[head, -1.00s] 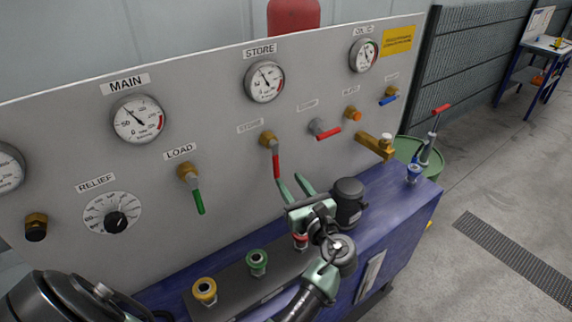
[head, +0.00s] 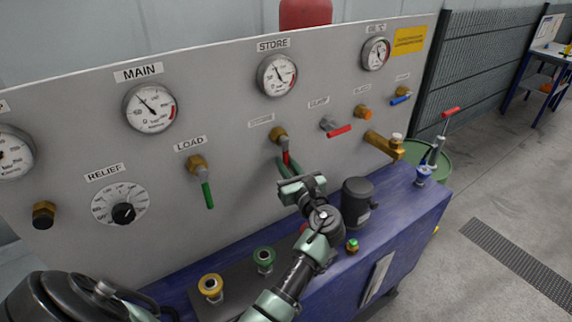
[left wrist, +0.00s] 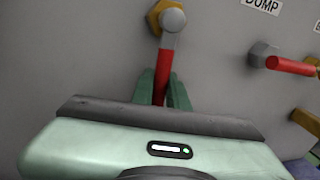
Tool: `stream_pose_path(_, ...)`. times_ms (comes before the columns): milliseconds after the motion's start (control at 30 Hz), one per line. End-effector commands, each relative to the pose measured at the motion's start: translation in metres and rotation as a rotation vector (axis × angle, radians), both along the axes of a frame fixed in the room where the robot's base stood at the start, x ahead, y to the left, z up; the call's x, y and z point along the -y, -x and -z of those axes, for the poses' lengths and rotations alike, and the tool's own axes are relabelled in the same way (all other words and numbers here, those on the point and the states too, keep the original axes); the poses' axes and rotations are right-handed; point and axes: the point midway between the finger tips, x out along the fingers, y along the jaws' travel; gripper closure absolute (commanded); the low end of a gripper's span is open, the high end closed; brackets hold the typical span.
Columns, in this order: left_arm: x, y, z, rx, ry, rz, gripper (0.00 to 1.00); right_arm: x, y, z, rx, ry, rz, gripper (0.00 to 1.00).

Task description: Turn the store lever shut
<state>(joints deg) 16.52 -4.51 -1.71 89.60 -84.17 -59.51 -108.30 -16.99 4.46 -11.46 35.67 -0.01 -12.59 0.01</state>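The store lever has a red handle (left wrist: 161,78) hanging down from a brass valve (head: 279,136) on the grey panel, below the STORE gauge (head: 277,75). In the left wrist view the handle's upper end joins a grey hub at the brass nut. My left gripper (head: 288,166) is at the lever, its two green fingers pointing at the panel, one on each side of the red handle. The left wrist view shows the fingers (left wrist: 162,88) close beside it, with little gap. The handle's lower end is hidden behind the gripper body. My right gripper is not in view.
The green load lever (head: 207,194) hangs down to the left. The red dump lever (head: 339,130) is close on the right. A black cylinder (head: 357,200) stands on the blue bench beside my left wrist. Yellow and green fittings (head: 264,259) sit in front.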

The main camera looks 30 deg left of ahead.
Motion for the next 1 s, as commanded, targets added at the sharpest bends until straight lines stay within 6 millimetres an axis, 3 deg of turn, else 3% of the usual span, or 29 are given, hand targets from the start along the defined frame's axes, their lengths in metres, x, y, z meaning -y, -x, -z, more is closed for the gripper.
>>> stream_pose_path(1000, 0.0004, 0.0003, 0.0017, -0.003, 0.001, 0.0, 1.0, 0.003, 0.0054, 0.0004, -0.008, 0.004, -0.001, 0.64)
